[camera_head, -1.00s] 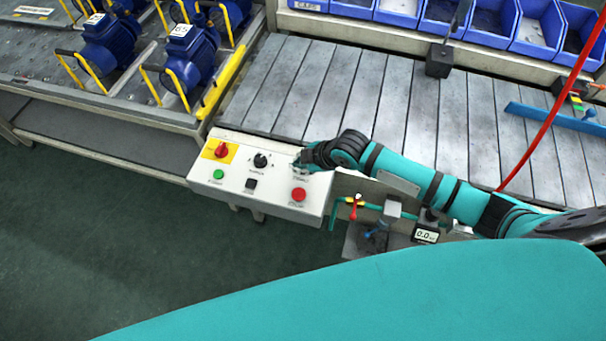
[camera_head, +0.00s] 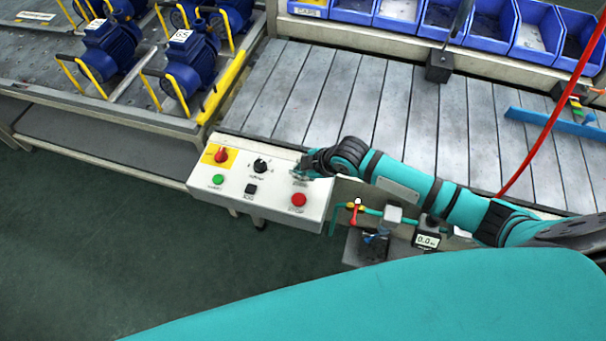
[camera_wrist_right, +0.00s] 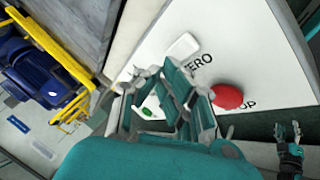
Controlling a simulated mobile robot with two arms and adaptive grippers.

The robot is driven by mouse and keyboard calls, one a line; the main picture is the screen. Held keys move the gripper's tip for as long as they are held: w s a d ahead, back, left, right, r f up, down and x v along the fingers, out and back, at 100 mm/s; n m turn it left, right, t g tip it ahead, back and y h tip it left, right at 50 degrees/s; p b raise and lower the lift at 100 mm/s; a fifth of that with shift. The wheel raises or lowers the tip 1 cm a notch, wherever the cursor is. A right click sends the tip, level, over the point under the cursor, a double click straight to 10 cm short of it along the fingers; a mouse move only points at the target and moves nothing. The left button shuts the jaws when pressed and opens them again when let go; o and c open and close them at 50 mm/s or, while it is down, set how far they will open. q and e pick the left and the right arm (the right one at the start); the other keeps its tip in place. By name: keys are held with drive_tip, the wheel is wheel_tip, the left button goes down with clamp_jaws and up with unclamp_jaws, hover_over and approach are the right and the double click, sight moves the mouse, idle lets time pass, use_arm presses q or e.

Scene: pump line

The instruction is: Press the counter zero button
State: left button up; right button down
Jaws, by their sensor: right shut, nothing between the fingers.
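The white control panel (camera_head: 275,190) stands at the conveyor's front left corner. In the right wrist view, a pale square button (camera_wrist_right: 183,46) sits beside the printed word ZERO, uncovered. In the head view my right gripper (camera_head: 300,172) hides most of that button. The gripper is shut and empty, just above the panel's right part; I cannot tell whether it touches. In the wrist view its fingers (camera_wrist_right: 175,88) are beside the ZERO label. What looks like my left gripper (camera_wrist_right: 288,135) shows small beyond the panel, its fingers apart.
A red stop button (camera_head: 299,200) is close to the gripper. A black knob (camera_head: 260,166), black square button (camera_head: 251,189), green button (camera_head: 217,180) and red rotary switch (camera_head: 221,156) share the panel. A gauge (camera_head: 427,241) and red-handled valve (camera_head: 356,210) are on the right.

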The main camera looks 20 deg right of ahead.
drive_tip(key=shift+f, duration=0.2)
idle(0.4)
drive_tip(key=shift+f, duration=0.25)
drive_tip(key=shift+f+b, duration=0.4)
drive_tip(key=shift+f, duration=0.05)
idle(0.6)
drive_tip(key=shift+r, duration=0.1)
drive_tip(key=shift+r+p, duration=0.8)
drive_tip(key=shift+p, duration=0.15)
wheel_tip(320, 180, up, 5)
drive_tip(key=p, duration=0.5)
drive_tip(key=shift+r, duration=0.1)
